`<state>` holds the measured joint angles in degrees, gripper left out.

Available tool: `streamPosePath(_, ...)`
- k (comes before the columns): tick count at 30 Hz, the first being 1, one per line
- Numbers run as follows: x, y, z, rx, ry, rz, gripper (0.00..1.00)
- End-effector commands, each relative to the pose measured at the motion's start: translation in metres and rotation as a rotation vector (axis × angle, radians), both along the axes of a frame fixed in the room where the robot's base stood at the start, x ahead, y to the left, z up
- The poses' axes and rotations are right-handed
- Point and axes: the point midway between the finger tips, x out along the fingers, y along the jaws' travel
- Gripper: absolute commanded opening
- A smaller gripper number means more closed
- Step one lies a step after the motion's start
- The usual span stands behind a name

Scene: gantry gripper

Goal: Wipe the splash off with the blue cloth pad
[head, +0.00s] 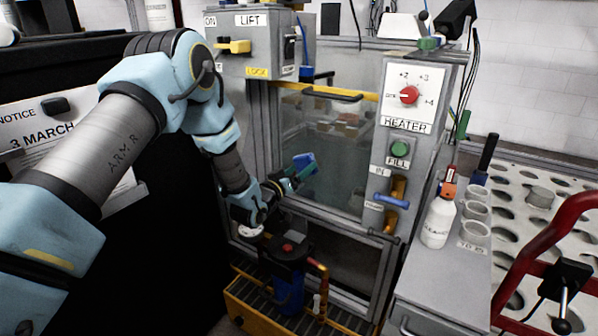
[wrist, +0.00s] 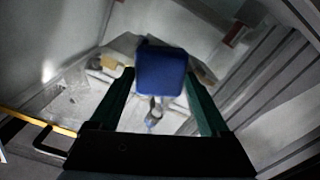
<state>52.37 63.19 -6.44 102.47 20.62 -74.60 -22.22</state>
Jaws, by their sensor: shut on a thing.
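My gripper (head: 297,177) is in front of the glass window (head: 345,150) of the grey cabinet. Its green fingers are shut on the blue cloth pad (head: 304,161). In the wrist view the pad (wrist: 160,72) sits between the two fingertips and stands out beyond them. In the head view the pad overlaps the left part of the pane; I cannot tell whether it touches the glass. I cannot clearly make out the splash. Pale marks show on the pane in the wrist view, but they may be reflections.
A yellow strip with a dark handle (head: 333,94) crosses the pane's top. The heater panel (head: 407,100) and blue-handled lever (head: 391,201) stand right of the glass. A white cleaner bottle (head: 438,218) stands on the right-hand counter. A blue device with a red knob (head: 289,247) is below.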

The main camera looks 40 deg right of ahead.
Motion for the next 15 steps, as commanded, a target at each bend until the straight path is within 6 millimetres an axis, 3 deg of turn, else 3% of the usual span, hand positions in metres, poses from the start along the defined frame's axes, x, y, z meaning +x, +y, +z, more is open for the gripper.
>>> streamPosePath(15, -0.036, -0.008, 0.000, -0.001, 0.000, -0.002, 0.36)
